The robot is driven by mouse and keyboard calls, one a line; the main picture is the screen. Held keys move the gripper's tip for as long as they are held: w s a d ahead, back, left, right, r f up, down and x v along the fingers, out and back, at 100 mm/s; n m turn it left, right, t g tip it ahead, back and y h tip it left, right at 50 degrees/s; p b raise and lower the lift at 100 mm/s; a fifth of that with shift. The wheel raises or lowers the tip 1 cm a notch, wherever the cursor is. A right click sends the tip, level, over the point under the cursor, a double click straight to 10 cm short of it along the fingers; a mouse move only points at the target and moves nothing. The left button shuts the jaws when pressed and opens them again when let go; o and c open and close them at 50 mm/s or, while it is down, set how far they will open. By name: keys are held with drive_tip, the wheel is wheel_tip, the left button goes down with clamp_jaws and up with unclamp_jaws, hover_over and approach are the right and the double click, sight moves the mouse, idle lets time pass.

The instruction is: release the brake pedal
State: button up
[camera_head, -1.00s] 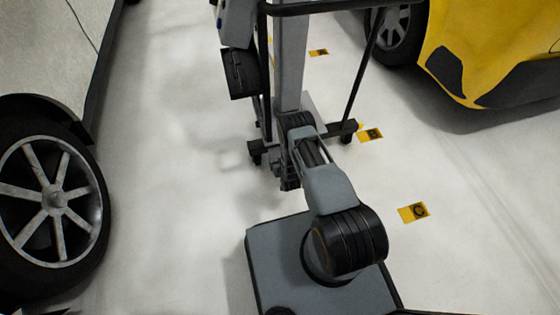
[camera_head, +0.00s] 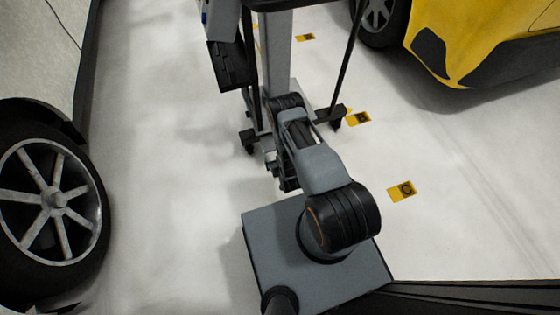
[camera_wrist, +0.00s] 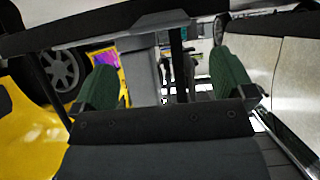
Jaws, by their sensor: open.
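I cannot pick out the brake pedal for sure in either view. A wheeled stand with a grey upright column (camera_head: 277,55) and black frame stands at the top middle of the head view. It has small black casters, one at its left foot (camera_head: 248,141) and one at its right foot (camera_head: 337,122); any pedal there is too small to tell. My arm reaches toward the stand's base and hides part of it. In the wrist view my gripper (camera_wrist: 165,85) has its two green fingers spread wide, with nothing held between them. A grey column shows behind the fingers.
A white car's wheel (camera_head: 50,200) is close on the left. A yellow car (camera_head: 480,45) stands at the upper right. Yellow floor markers (camera_head: 401,191) lie right of my arm. Bare pale floor (camera_head: 165,150) is free between the stand and the left car.

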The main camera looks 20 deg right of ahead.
drive_tip(key=p+v, duration=0.1)
drive_tip(key=v, duration=0.3)
drive_tip(key=shift+s+r, duration=0.1)
drive_tip(key=shift+s, duration=0.15)
idle(0.4)
